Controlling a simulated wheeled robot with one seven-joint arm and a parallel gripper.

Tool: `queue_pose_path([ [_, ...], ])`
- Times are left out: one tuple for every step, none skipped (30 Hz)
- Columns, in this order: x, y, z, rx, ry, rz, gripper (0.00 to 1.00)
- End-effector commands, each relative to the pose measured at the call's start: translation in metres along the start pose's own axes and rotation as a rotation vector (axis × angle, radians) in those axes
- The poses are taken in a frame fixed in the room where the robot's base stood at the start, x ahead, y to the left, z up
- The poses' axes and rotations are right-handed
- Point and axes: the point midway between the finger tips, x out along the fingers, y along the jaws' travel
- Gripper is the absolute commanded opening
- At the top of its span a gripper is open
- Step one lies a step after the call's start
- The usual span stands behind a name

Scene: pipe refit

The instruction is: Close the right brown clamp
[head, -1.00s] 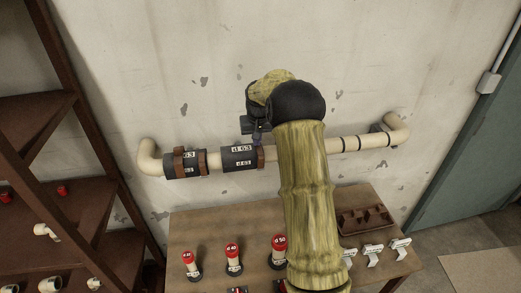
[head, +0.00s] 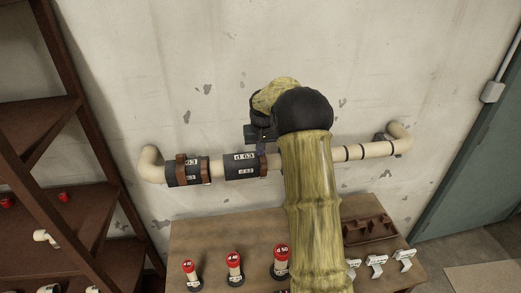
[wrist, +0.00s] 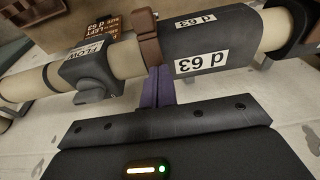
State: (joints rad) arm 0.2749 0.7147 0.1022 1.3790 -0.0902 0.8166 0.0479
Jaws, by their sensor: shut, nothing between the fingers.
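The right brown clamp (head: 263,164) sits around the cream pipe at the right end of the right black d 63 sleeve (head: 232,168). In the wrist view the clamp (wrist: 147,42) is a brown band against the black sleeve (wrist: 215,45), with a lug at its upper end. I cannot tell whether it is fully closed. My gripper (wrist: 157,73) has its purple fingers shut together and empty. The fingertips are close to the clamp's lower edge in that view; contact is unclear. In the head view my gripper (head: 261,149) is just above the clamp, partly hidden by my arm.
A left sleeve (head: 190,180) carries other brown clamps (head: 181,168). A grey fitting labelled FLOW (wrist: 92,72) is on the pipe. A wooden table (head: 215,228) below holds red-topped fittings (head: 281,260) and a brown tray (head: 369,229). A shelf (head: 40,130) stands left.

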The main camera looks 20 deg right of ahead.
Motion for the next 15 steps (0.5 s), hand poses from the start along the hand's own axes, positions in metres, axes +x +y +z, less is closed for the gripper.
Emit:
queue_pose_path([
  [0.011, 0.0, 0.01, 0.0, -0.034, 0.0, 0.0],
  [0.011, 0.0, 0.01, 0.0, -0.034, 0.0, 0.0],
  [0.011, 0.001, 0.01, 0.001, -0.034, 0.0, 0.0],
  [0.011, 0.001, 0.009, 0.001, -0.033, 0.0, 0.0],
  [0.01, 0.001, 0.009, 0.002, -0.033, 0.0, 0.0],
  [0.008, 0.001, 0.009, 0.001, -0.033, 0.0, 0.0],
  [0.007, 0.001, 0.009, 0.001, -0.032, 0.0, 0.0],
  [0.005, 0.001, 0.008, 0.001, -0.032, 0.0, 0.0],
  [0.001, 0.0, 0.007, 0.001, -0.031, 0.0, 0.0],
  [-0.002, 0.0, 0.006, 0.001, -0.03, 0.0, 0.0],
  [-0.005, 0.001, 0.006, 0.001, -0.028, 0.0, 0.0],
  [-0.011, 0.001, 0.004, 0.002, -0.025, 0.0, 0.0],
  [-0.015, 0.001, 0.003, 0.002, -0.022, 0.0, 0.0],
  [-0.02, 0.001, 0.001, 0.002, -0.019, 0.0, 0.0],
  [-0.025, 0.001, 0.0, 0.002, -0.016, 0.0, 0.0],
])
